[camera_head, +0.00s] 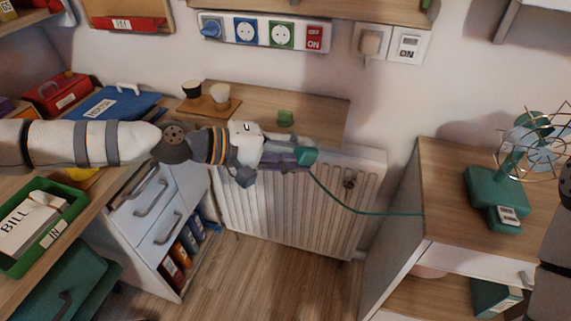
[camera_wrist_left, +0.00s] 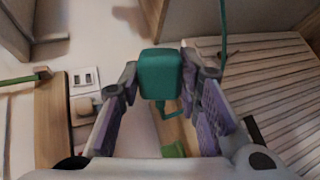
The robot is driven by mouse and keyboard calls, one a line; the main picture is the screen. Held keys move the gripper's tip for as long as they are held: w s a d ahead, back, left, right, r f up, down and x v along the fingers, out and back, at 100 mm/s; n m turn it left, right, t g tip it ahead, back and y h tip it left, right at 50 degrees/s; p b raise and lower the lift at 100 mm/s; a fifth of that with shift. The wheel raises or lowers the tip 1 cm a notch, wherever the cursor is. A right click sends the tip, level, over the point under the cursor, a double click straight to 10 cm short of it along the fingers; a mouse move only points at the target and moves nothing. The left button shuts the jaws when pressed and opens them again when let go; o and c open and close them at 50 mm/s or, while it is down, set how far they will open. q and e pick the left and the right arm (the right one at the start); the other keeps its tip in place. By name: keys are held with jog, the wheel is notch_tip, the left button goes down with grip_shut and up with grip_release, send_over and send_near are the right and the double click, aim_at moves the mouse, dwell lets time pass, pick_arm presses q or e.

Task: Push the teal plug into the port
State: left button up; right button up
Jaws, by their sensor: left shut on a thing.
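The teal plug (camera_head: 306,156) is in my left gripper (camera_head: 296,157), above the radiator and in front of the small wooden shelf. In the left wrist view the plug (camera_wrist_left: 160,74) is between the purple-padded fingers (camera_wrist_left: 163,80), which are shut on it. Its teal cord (camera_head: 350,209) hangs down and runs right to the cabinet with the fan. The wall strip (camera_head: 263,36) holds a blue-ringed socket (camera_head: 246,30), a green-ringed socket (camera_head: 281,35) and a blue plug (camera_head: 211,28) at the left. The held plug is apart from the strip. My right gripper is out of view.
A green block (camera_head: 285,117) and two cups on a wooden board (camera_head: 208,105) stand on the shelf (camera_head: 322,111). A red switch (camera_head: 313,38) ends the strip. A beige plug (camera_head: 370,43) sits right of it. A teal fan (camera_head: 495,195) stands on the right cabinet.

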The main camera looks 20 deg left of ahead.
pick_arm(q)
jog(key=w+r+n+t, duration=0.1)
jog(key=w, duration=0.1)
jog(key=w+r+n+t+y, duration=0.1)
jog(key=w+t, duration=0.1)
jog(key=w+a+r+n+t+y, duration=0.1)
jog(key=w, duration=0.2)
jog(key=shift+n, duration=0.3)
jog(key=w+a+r+n+t+y, duration=0.3)
jog(key=w, duration=0.2)
jog(key=shift+w+t+y+b, duration=0.15)
jog(key=shift+t+y+b, duration=0.15)
jog(key=shift+t+b, duration=0.1)
jog(key=w+a+r+n+t+y, duration=0.2)
jog(key=w+a+r+n+y, duration=0.1)
jog(key=a+r+n+y, duration=0.1)
jog(key=a+r+y, duration=0.1)
jog(key=a+r, duration=0.1)
jog(key=a, duration=0.1)
jog(key=shift+n+t+y, duration=0.3)
jog(key=shift+y, duration=0.1)
jog(key=shift+r, duration=0.1)
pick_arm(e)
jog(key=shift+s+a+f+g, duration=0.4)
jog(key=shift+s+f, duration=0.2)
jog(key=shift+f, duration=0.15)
